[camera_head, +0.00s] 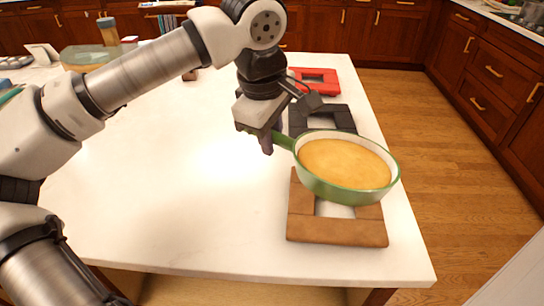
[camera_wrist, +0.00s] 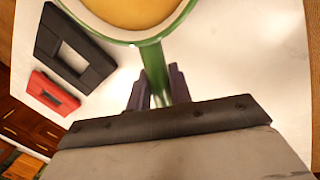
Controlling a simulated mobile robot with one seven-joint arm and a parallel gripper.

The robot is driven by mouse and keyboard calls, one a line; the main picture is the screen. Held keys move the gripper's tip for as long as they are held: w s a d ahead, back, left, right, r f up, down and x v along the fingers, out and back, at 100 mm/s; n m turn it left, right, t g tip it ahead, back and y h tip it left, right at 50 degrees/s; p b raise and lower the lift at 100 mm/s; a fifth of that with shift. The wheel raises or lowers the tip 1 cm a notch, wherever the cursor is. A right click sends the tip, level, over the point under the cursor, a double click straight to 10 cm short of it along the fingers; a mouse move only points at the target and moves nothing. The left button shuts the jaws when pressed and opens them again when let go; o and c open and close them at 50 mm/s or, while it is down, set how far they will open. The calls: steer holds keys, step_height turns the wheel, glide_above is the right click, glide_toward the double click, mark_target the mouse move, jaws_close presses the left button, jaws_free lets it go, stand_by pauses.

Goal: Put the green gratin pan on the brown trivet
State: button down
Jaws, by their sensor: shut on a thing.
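The green gratin pan (camera_head: 345,166) has a white inside rim and a flat tan filling. My gripper (camera_head: 268,140) is shut on its green handle, which also shows between the fingers in the wrist view (camera_wrist: 158,85). The pan is level and appears held above the brown trivet (camera_head: 335,231), a square frame with an open middle near the counter's front right corner. The pan hides the trivet's far part. I cannot tell the exact gap between them. The brown trivet does not show in the wrist view.
A black trivet (camera_head: 348,117) lies just behind the pan, and a red trivet (camera_head: 329,88) lies farther back. The white counter (camera_head: 190,200) is clear to the left. Its right edge runs close beside the trivets. Jars and a glass dish stand at the back left.

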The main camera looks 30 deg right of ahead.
steer(key=shift+f, duration=2.75)
steer(key=c, duration=1.3)
jaws_free()
steer(key=shift+o, duration=0.2)
step_height(320, 180, up, 12)
steer(key=s+a, duration=0.1)
steer(key=a, duration=0.1)
steer(key=shift+s, duration=0.1)
